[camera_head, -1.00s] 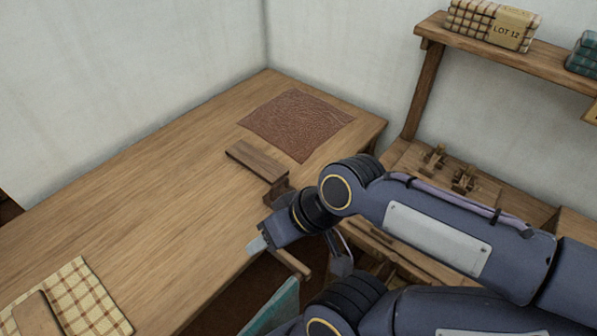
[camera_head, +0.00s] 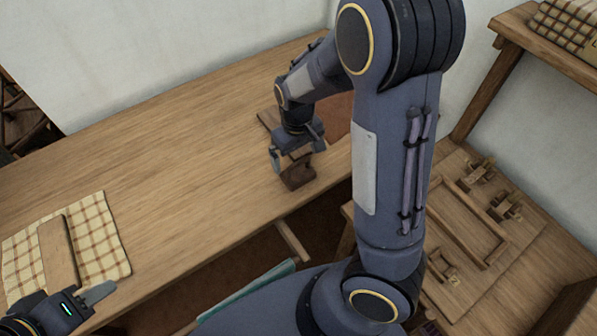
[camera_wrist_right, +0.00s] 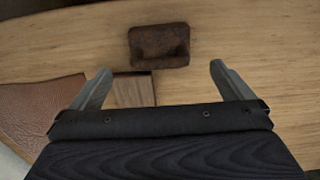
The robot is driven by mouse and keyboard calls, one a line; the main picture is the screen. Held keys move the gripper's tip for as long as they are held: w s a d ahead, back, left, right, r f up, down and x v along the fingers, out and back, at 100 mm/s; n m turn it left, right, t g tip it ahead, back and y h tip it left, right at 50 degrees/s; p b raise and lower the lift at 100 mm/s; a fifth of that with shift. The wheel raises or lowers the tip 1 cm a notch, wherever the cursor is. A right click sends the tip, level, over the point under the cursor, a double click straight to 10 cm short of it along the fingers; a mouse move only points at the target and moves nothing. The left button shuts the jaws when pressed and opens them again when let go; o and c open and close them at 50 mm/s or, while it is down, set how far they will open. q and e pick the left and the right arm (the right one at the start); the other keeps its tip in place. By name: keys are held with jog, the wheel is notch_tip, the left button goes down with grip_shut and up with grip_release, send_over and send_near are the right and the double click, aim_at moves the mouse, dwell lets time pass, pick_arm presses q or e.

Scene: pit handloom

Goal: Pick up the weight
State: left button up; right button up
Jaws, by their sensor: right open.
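The weight, a dark brown block with a worn, rusty-looking surface, sits near the front edge of the wooden table in the head view (camera_head: 299,178). It shows whole in the right wrist view (camera_wrist_right: 160,46). My right gripper (camera_head: 296,155) points down just over it. In the right wrist view my right gripper (camera_wrist_right: 160,72) is open and empty, and the weight lies ahead of the fingertips, between their lines. I see no contact. My left gripper (camera_head: 92,298) is at the lower left by the table edge; its jaw opening cannot be made out.
A flat wooden board (camera_head: 267,117) and brown leather sheet (camera_head: 337,112) lie by the weight, partly behind my arm. A checked cloth (camera_head: 100,235) with a wooden piece (camera_head: 58,252) is at left. The table's middle is bare. A shelf stands at right.

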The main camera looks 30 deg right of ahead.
aim_at(298, 164)
notch_tip(298, 164, down, 7)
jog(key=shift+s+r, duration=0.1)
jog(key=shift+s, duration=0.05)
jog(key=c, duration=1.9)
